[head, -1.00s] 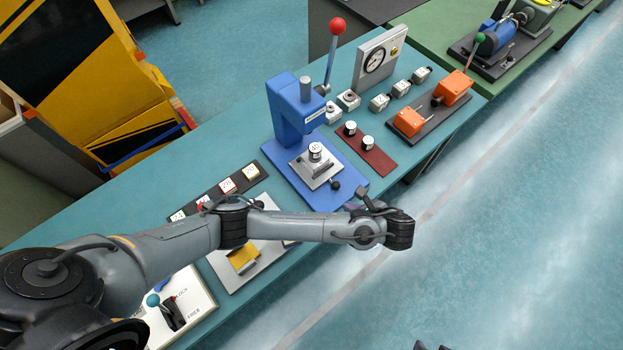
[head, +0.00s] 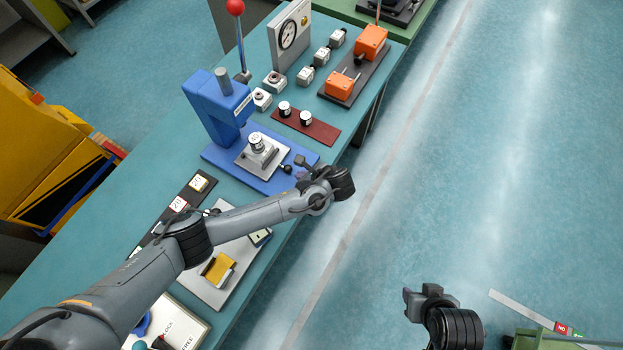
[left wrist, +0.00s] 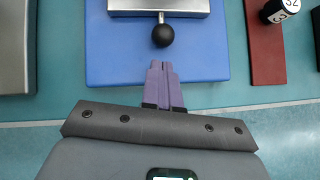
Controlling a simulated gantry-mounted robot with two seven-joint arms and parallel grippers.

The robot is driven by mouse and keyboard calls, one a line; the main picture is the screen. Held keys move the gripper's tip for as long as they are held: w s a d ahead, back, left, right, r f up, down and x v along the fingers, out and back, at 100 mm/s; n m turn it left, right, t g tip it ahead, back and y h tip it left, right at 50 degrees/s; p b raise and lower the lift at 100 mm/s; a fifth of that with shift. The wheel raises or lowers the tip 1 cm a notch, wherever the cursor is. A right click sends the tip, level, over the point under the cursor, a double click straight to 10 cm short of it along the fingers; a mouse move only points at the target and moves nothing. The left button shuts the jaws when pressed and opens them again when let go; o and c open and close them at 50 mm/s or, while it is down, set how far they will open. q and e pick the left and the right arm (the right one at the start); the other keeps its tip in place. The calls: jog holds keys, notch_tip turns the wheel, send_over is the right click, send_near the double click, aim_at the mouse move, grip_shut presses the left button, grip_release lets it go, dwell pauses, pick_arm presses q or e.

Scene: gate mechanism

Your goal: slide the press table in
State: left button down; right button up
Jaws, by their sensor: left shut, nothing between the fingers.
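The blue press (head: 216,108) stands on the bench. Its silver press table (head: 243,160) sits on the blue base and carries a small black-and-white cylinder (head: 256,143). A black ball knob (head: 286,169) sticks out from the table's front; it also shows in the left wrist view (left wrist: 163,36). My left gripper (head: 299,170) is at the front edge of the base. In the left wrist view its purple fingers (left wrist: 160,66) are shut and empty, pointing at the knob with a small gap. My right gripper (head: 410,296) is over the floor, away from the bench; its jaws are unclear.
A dark red strip (head: 320,128) with two cylinders lies right of the press. The red-knobbed lever (head: 236,8) rises behind it. A gauge panel (head: 287,40) and orange blocks (head: 370,42) stand farther back. A plate with a yellow block (head: 217,267) lies nearer.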

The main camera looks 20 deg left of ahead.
aim_at(279, 165)
pick_arm(q)
jog(key=shift+w+a+f, duration=0.1)
jog(key=shift+w+a, duration=0.15)
jog(key=shift+a, duration=0.25)
jog(key=shift+w+a+f, duration=0.1)
jog(key=shift+w+a, duration=0.1)
jog(key=shift+a, duration=0.25)
jog(key=a+p, duration=0.1)
jog(key=a, duration=0.1)
jog(key=w+a+p, duration=0.1)
jog(key=a, duration=0.1)
jog(key=shift+w+a+r, duration=0.1)
jog(key=shift+a, duration=0.1)
jog(key=shift+w+a, duration=0.1)
jog(key=shift+a, duration=0.2)
jog(key=shift+d, duration=0.1)
